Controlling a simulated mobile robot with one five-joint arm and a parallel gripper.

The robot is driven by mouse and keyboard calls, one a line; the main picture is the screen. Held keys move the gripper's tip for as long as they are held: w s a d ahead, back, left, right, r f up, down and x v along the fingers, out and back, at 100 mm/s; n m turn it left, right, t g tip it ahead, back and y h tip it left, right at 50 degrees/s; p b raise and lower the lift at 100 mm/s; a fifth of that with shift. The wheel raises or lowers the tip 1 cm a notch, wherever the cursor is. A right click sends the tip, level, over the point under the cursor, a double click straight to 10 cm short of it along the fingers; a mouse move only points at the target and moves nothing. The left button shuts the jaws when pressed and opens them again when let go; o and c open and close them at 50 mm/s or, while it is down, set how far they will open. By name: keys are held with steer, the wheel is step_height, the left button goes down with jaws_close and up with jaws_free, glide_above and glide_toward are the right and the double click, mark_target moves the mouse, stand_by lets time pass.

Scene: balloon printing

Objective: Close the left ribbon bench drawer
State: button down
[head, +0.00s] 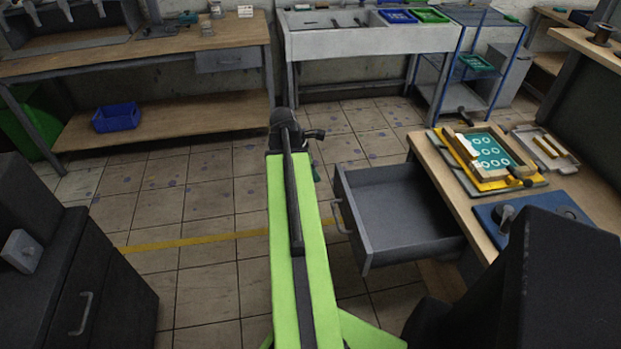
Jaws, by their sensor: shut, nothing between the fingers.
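A grey drawer (401,208) stands pulled out from the wooden-topped bench (440,188) on the right. It looks empty inside, and its front panel faces left with a pale handle (340,216). My green arm reaches forward through the middle of the view, left of the drawer. My gripper (316,134) shows as a small dark end at the arm's far tip, beyond and left of the drawer front. It looks shut and empty, apart from the handle. The arm's dark joint partly hides it.
A yellow printing frame (482,158) and a blue plate (535,220) lie on the right bench. A dark cabinet (75,285) stands at the left. A sink unit (350,40) is at the back. Tiled floor (200,215) is clear left of the drawer.

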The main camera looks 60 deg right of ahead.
mark_target(336, 189)
steer(key=shift+s+d+f+b, duration=0.4)
steer(key=shift+s+d+f, duration=0.45)
steer(key=shift+s, duration=0.2)
steer(key=shift+s+d+f+b, duration=0.35)
steer(key=shift+s+d+f, duration=0.35)
steer(key=shift+s+d, duration=0.25)
steer(key=shift+a, duration=0.15)
